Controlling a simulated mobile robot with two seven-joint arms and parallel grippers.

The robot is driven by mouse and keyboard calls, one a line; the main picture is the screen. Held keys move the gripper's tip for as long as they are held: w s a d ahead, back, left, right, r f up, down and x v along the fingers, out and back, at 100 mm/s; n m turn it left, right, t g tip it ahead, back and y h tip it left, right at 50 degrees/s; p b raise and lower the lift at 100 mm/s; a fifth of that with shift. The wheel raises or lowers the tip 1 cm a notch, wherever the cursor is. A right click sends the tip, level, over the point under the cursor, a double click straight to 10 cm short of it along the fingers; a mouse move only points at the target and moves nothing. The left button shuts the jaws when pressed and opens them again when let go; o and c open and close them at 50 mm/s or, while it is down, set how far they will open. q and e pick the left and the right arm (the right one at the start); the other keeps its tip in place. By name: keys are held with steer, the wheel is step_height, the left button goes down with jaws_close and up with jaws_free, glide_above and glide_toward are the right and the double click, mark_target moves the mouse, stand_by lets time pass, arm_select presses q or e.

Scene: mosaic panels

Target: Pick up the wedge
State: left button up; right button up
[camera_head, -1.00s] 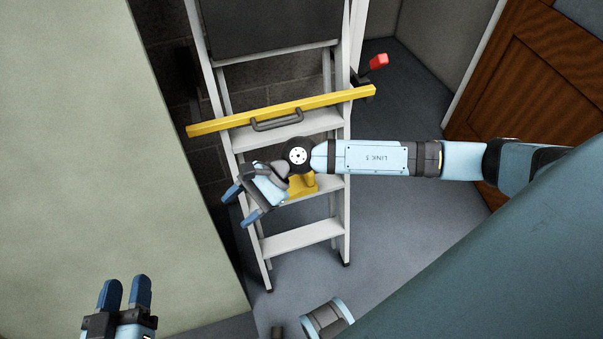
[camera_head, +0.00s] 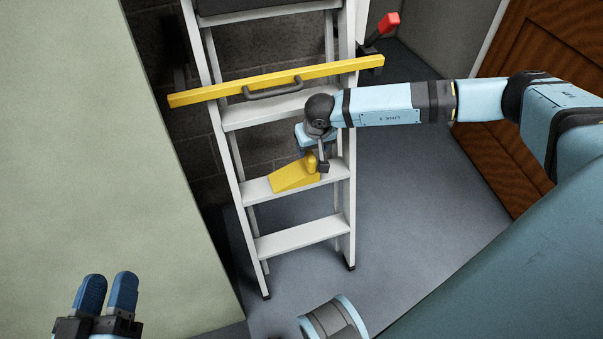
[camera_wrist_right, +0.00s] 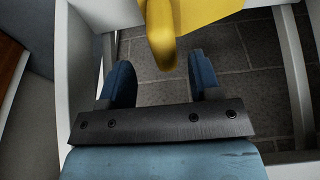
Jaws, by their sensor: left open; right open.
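The yellow wedge (camera_head: 293,178) lies on a lower step of the white stepladder (camera_head: 292,240), its thin end toward the left in the head view. My right gripper (camera_head: 318,160) is at the wedge's right, thick end, and its fingers are mostly hidden there by my own wrist. In the right wrist view my right gripper (camera_wrist_right: 162,82) is open, and the yellow wedge (camera_wrist_right: 200,12) shows at the top with its rounded part reaching between the two blue fingers. No finger clearly touches it. My left gripper (camera_head: 106,292) is open and empty at the lower left.
A yellow spirit-level-like bar (camera_head: 330,70) with a grey handle lies across the ladder above the wedge. A red-ended lever (camera_head: 388,23) is at the upper right. A pale green panel (camera_head: 90,150) stands left, a brown door (camera_head: 500,135) right. Grey floor is clear beside the ladder.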

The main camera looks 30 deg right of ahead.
mark_target(309, 153)
steer(key=b+x, duration=0.1)
steer(key=x, duration=0.2)
steer(key=b+x, duration=0.1)
steer(key=x, duration=0.1)
steer(key=shift+a+b, duration=0.3)
steer(key=shift+w+d+f, duration=0.1)
steer(key=shift+f, duration=0.4)
arm_select(q)
steer(key=shift+g, duration=0.9)
step_height(309, 153, down, 4)
steer(key=shift+d+f, duration=0.15)
steer(key=shift+f, duration=0.05)
arm_select(e)
jaws_close()
steer(key=shift+r, duration=0.15)
